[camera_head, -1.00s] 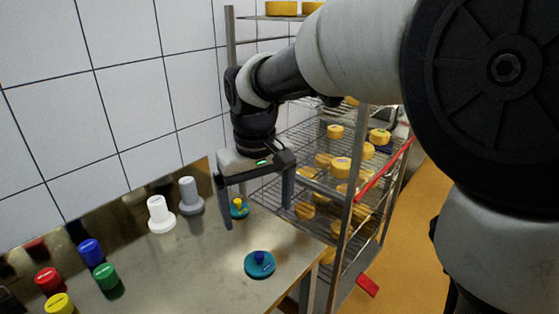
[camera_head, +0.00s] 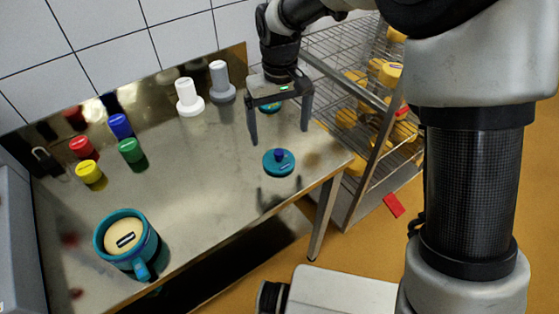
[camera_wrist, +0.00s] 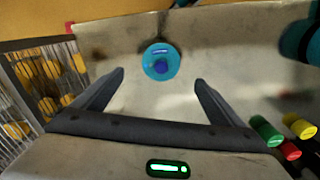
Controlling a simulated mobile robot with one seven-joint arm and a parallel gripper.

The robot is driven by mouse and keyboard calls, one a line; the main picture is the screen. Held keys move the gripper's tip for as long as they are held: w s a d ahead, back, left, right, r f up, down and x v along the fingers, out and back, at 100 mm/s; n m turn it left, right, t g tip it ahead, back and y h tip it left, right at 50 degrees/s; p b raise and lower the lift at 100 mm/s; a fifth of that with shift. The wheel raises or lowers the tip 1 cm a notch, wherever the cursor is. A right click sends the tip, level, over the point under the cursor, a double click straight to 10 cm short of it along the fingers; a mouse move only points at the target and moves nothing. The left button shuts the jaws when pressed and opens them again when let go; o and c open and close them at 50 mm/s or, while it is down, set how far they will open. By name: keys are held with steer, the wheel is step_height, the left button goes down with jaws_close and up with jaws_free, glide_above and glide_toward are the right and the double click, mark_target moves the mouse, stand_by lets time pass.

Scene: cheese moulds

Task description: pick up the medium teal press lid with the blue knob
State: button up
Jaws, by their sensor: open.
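The teal press lid (camera_head: 270,166) with a blue knob (camera_head: 280,154) lies flat on the steel table near its right end. It also shows in the wrist view (camera_wrist: 153,70), ahead of the fingertips. My gripper (camera_head: 280,136) is open and empty, above the table, behind and above the lid, touching nothing that I can see. Its two fingers (camera_wrist: 160,80) stand apart on either side of the lid in the wrist view. Another small teal lid (camera_head: 270,106) shows partly behind my gripper, mostly hidden by it.
Two pegs, white (camera_head: 188,98) and grey (camera_head: 221,82), stand at the back. Blue (camera_head: 121,126), red (camera_head: 82,148), green (camera_head: 131,152) and yellow (camera_head: 90,173) pieces stand left. A teal mould (camera_head: 147,252) holds cheese. A wire rack (camera_head: 340,50) with cheeses stands right.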

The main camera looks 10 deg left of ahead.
mark_target(279, 152)
step_height(279, 152, down, 10)
steer(key=shift+a+r+b, duration=0.1)
steer(key=shift+r+b, duration=0.05)
steer(key=shift+b, duration=0.35)
steer(key=c, duration=1.4)
